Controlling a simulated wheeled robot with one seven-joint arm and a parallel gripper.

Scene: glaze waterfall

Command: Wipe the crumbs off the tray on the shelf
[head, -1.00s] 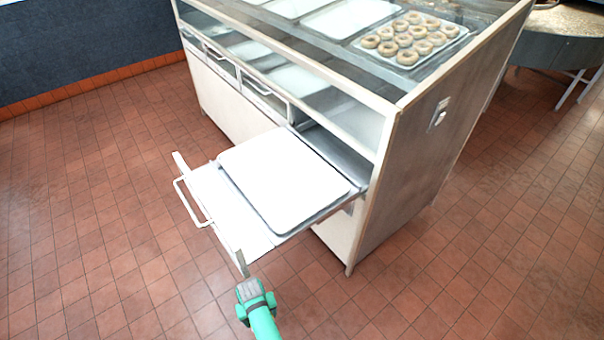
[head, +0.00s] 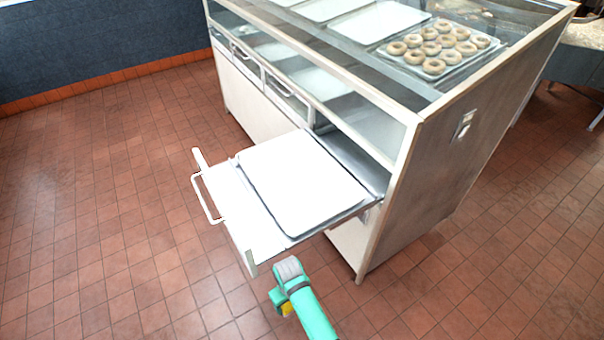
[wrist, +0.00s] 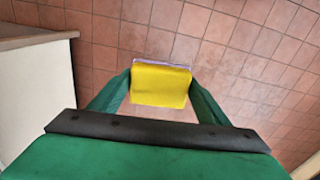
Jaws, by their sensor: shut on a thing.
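A white tray (head: 300,183) lies in the pulled-out shelf drawer (head: 240,212) on the near side of the display case. No crumbs can be made out on it at this size. My gripper (wrist: 160,85) is shut on a yellow sponge (wrist: 160,84), with a thin pale purple layer along its far edge. The sponge sits between the two green fingers, above the tiled floor. In the head view my green arm is in front of the drawer's near right corner, apart from the tray. A bit of yellow shows beside it, and the fingers are mostly hidden there.
The display case (head: 430,190) has a glass top and a solid right end. A tray of doughnuts (head: 437,50) lies under the glass. The drawer handle (head: 207,200) sticks out to the left. The red tiled floor (head: 110,220) is free at the left and front.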

